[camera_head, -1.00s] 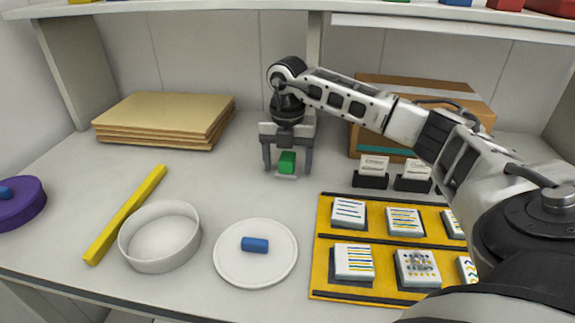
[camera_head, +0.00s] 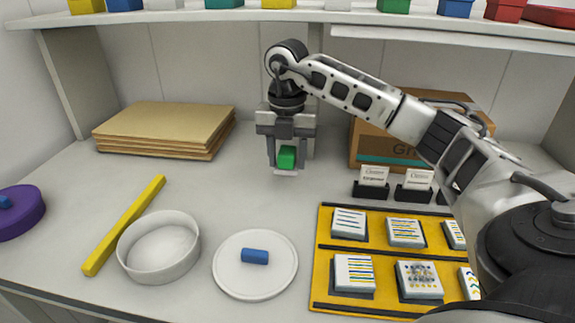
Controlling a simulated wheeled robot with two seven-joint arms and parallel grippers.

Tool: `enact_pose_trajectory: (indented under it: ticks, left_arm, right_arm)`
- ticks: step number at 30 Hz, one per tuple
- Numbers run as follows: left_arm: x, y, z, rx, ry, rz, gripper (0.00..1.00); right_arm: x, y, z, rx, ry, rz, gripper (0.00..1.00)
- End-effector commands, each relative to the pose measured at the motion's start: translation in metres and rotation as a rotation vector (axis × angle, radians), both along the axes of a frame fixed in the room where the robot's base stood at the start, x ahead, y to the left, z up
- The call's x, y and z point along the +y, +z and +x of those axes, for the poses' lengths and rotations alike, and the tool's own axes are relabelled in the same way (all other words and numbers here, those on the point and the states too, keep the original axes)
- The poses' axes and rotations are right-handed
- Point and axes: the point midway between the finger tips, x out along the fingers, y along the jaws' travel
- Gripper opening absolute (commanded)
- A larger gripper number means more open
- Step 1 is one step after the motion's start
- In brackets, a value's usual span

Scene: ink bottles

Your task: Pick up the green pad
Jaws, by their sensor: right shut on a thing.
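The green pad (camera_head: 287,157) is a small green block with a pale base. My right gripper (camera_head: 287,160) points down and is shut on it, one finger on each side. The pad appears held above the grey table (camera_head: 225,205), behind the white plate. My left gripper is not in view.
A white plate (camera_head: 233,279) with a blue piece (camera_head: 255,256), a white ring-shaped dish (camera_head: 160,262) and a yellow bar (camera_head: 125,225) lie in front. A yellow tray (camera_head: 325,246) holds several printed blocks. Small card stands (camera_head: 371,190), a cardboard box (camera_head: 375,148) and stacked boards (camera_head: 165,125) are behind.

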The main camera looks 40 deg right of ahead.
Motion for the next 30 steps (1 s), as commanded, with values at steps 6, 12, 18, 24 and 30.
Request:
enact_pose_trajectory:
  ticks: [6,12,18,24,30]
  left_arm:
    - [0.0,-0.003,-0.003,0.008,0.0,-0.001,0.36]
    - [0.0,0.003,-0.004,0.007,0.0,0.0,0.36]
    - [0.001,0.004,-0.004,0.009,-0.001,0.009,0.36]
    - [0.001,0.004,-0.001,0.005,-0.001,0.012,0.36]
    - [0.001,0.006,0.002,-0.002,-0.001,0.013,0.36]
  right_arm:
    - [0.031,0.043,-0.031,-0.006,0.006,-0.001,0.22]
    - [0.06,0.065,-0.062,-0.005,0.003,-0.003,0.22]
    - [0.078,0.075,-0.08,-0.003,0.0,0.0,0.22]
    - [0.084,0.077,-0.086,-0.001,-0.002,0.0,0.22]
    - [0.084,0.077,-0.086,-0.001,-0.002,0.001,0.22]
